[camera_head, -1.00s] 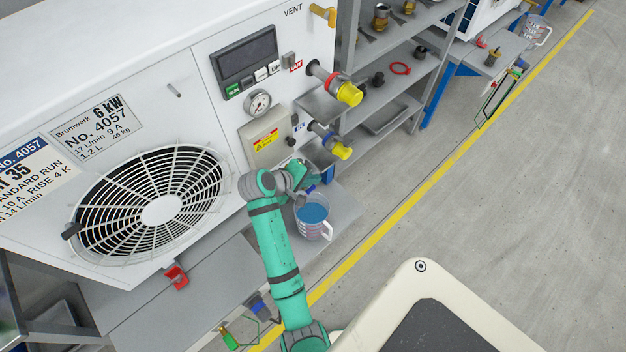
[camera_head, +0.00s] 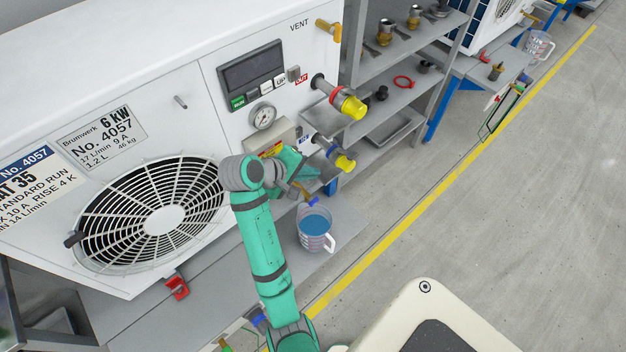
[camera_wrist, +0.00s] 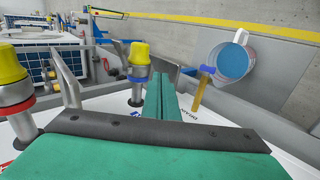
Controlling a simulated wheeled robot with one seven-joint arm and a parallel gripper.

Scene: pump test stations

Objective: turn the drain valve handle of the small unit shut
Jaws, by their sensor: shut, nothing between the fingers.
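The white unit (camera_head: 190,110) bears a plate reading 6 kW, No. 4057. Its drain valve, a short brass pipe (camera_wrist: 199,95) beside a DRAIN label, carries a small blue handle (camera_wrist: 208,69). The blue handle also shows in the head view (camera_head: 314,203), just above the jug. My gripper (camera_wrist: 161,82) is shut and empty, its teal fingers side by side. In the wrist view it points between the blue-collared fitting and the drain valve, apart from the handle. In the head view, my arm partly hides the valve.
A measuring jug (camera_head: 316,240) with blue liquid stands on the grey shelf under the drain. Yellow-capped fittings with a red collar (camera_head: 350,104) and a blue collar (camera_head: 343,162) stick out close to my gripper. Grey shelving (camera_head: 395,75) stands behind. The floor at right is clear.

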